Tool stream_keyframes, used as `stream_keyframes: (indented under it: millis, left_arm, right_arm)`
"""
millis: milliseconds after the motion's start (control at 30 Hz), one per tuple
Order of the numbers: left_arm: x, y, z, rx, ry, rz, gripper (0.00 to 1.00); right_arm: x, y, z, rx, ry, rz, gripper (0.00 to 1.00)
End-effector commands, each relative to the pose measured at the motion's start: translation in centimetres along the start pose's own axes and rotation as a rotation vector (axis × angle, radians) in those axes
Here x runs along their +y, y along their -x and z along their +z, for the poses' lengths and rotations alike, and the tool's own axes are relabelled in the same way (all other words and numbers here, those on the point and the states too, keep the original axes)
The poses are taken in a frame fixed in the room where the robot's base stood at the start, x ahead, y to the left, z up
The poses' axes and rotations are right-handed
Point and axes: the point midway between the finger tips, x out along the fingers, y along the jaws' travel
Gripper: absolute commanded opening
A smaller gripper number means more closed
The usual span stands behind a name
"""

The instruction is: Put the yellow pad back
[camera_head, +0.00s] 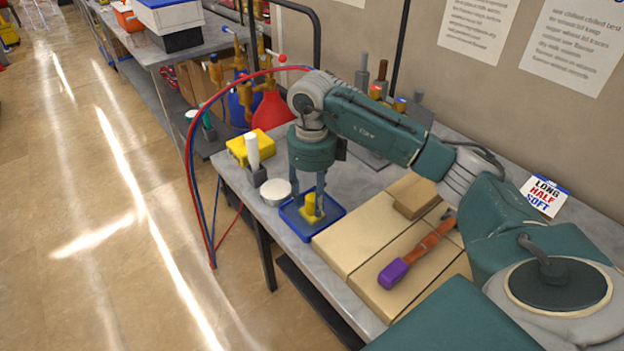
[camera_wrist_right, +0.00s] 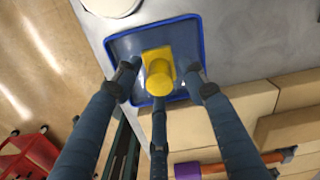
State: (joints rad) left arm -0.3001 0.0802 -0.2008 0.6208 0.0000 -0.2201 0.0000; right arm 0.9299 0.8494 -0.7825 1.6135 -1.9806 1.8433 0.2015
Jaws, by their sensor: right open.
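The yellow pad (camera_head: 311,201), a squarish plate with a round knob on top, sits in a shallow blue tray (camera_head: 327,224) on the grey table. In the right wrist view the yellow pad (camera_wrist_right: 159,77) lies between my fingers, inside the blue-rimmed tray (camera_wrist_right: 153,19). My right gripper (camera_head: 308,206) points straight down over the tray, its fingers spread around the pad. In the wrist view gaps show between the fingertips and the pad. My left gripper is not in view.
Hoses hang at the table's left edge.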

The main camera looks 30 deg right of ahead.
Motion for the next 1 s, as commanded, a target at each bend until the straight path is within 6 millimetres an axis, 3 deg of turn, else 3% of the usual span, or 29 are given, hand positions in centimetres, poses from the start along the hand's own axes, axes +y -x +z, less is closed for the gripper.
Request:
stream_keyframes:
  millis: [267,433,600,1000]
  left_arm:
    - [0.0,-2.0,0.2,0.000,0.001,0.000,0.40]
    - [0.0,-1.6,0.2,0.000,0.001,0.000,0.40]
    - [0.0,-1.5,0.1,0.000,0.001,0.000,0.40]
    - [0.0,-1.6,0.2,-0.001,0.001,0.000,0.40]
  right_arm:
    - [0.0,6.0,0.1,-0.007,0.001,-0.002,0.42]
    - [-0.1,9.1,0.1,-0.003,-0.001,-0.003,0.42]
    - [-0.1,10.3,0.0,-0.001,-0.001,-0.001,0.42]
    - [0.0,10.4,0.0,0.000,-0.001,0.000,0.42]
